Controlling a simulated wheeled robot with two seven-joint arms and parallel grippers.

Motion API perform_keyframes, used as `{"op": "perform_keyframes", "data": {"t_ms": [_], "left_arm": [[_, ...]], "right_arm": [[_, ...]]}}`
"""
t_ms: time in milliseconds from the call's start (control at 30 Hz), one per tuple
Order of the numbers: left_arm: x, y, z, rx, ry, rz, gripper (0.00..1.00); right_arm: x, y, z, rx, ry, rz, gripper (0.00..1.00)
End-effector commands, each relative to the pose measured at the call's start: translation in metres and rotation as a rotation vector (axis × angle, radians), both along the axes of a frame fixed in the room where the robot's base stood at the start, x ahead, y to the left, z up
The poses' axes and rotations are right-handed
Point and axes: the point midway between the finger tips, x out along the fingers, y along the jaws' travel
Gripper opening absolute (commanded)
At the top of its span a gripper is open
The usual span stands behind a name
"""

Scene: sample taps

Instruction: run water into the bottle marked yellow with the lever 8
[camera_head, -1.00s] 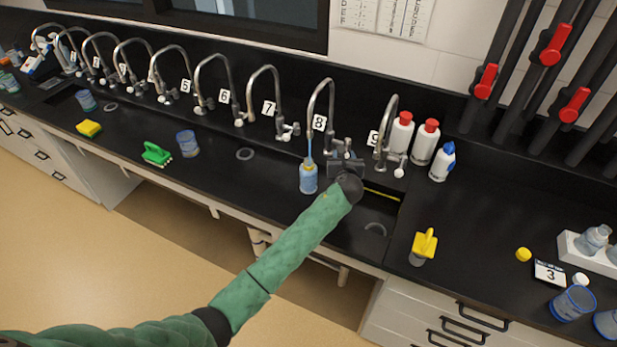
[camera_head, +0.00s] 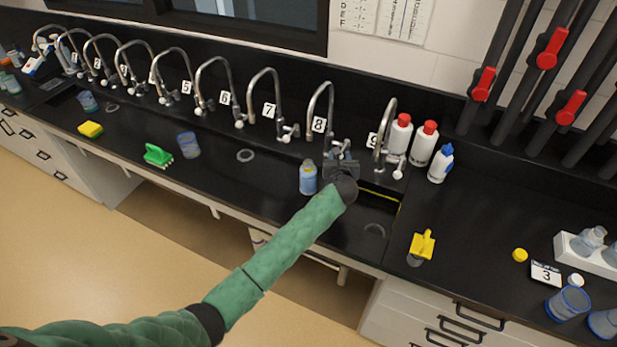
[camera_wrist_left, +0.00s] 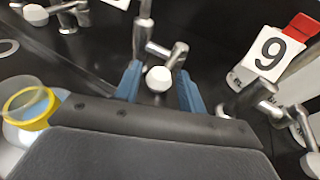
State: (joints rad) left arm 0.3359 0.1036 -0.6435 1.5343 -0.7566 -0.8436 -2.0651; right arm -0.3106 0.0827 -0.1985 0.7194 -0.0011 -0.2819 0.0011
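The tap marked 8 (camera_head: 316,115) stands at the back of the sink, its number card (camera_head: 319,124) beside it. No water stream shows under its spout now. The bottle (camera_head: 308,180), bluish and see-through, stands upright below the spout. In the left wrist view the bottle (camera_wrist_left: 28,104) shows a yellow ring at its mouth. My left gripper (camera_head: 341,168) is at the tap 8 lever, right of the bottle. In the left wrist view its blue fingers (camera_wrist_left: 160,88) are apart, with the lever's white knob (camera_wrist_left: 158,79) between them. My right gripper is out of view.
Tap 9 (camera_head: 385,130) stands close to the right of my left gripper, with red-capped bottles (camera_head: 400,135) beside it. Several other taps line the back to the left. A blue-rimmed beaker (camera_head: 188,145) and green brush (camera_head: 157,154) lie left. A yellow-topped item (camera_head: 422,246) is right.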

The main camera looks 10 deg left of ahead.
Motion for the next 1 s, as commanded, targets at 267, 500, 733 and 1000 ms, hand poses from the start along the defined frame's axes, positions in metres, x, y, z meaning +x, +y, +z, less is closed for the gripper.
{"op": "perform_keyframes", "data": {"t_ms": [267,500,733,1000], "left_arm": [[-0.019,-0.002,0.007,0.0,0.0,-0.001,0.4],[-0.042,-0.004,0.011,0.001,0.0,0.0,0.4],[-0.061,-0.005,0.016,0.0,0.0,0.0,0.4],[-0.067,-0.006,0.018,0.0,0.0,0.001,0.4]], "right_arm": [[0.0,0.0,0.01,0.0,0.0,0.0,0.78],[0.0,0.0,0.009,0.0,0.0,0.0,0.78],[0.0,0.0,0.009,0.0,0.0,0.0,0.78],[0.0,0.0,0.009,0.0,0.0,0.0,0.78]]}}
